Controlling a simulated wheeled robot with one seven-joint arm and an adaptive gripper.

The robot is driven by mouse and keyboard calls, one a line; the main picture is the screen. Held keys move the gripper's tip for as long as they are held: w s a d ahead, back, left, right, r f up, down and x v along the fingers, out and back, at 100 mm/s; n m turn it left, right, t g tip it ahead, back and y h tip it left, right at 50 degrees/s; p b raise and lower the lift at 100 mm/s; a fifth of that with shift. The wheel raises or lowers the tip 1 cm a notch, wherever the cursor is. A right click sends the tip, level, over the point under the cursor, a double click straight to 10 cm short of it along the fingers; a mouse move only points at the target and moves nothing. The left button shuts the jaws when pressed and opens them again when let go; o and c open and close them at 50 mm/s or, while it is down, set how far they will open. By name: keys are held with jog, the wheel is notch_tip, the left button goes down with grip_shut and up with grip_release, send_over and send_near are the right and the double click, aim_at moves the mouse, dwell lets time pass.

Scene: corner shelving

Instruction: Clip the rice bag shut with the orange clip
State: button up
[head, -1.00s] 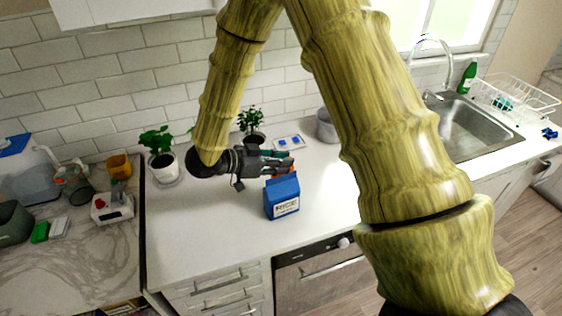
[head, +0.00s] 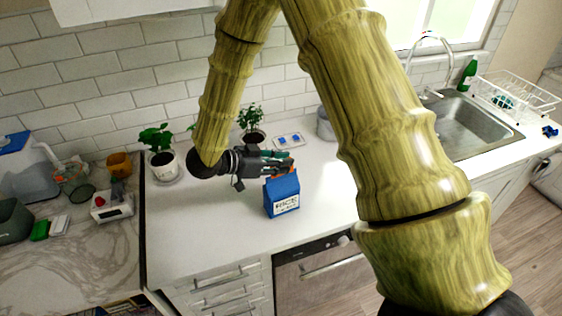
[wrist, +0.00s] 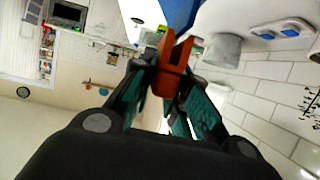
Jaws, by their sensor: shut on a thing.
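The blue rice bag (head: 282,192) stands upright on the white counter in the head view, its white label facing the front. My gripper (head: 283,165) is level with the bag's top, just behind and above it. In the wrist view my gripper (wrist: 170,85) is shut on the orange clip (wrist: 172,68). The clip's two prongs point at the blue bag (wrist: 180,12), whose edge is at or between the prong tips. I cannot tell whether the prongs pinch it. In the head view only a little of the clip (head: 286,171) shows.
A potted plant (head: 254,134) and a small tray with blue pieces (head: 289,140) stand behind my gripper. A grey pot (head: 326,126) is to the right and another plant (head: 163,162) to the left. The counter left of the bag is clear.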

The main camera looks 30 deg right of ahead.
jog(key=shift+f+b, duration=0.3)
jog(key=shift+f, duration=0.75)
jog(key=o, duration=0.9)
jog(key=shift+c, duration=0.2)
jog(key=v, duration=1.2)
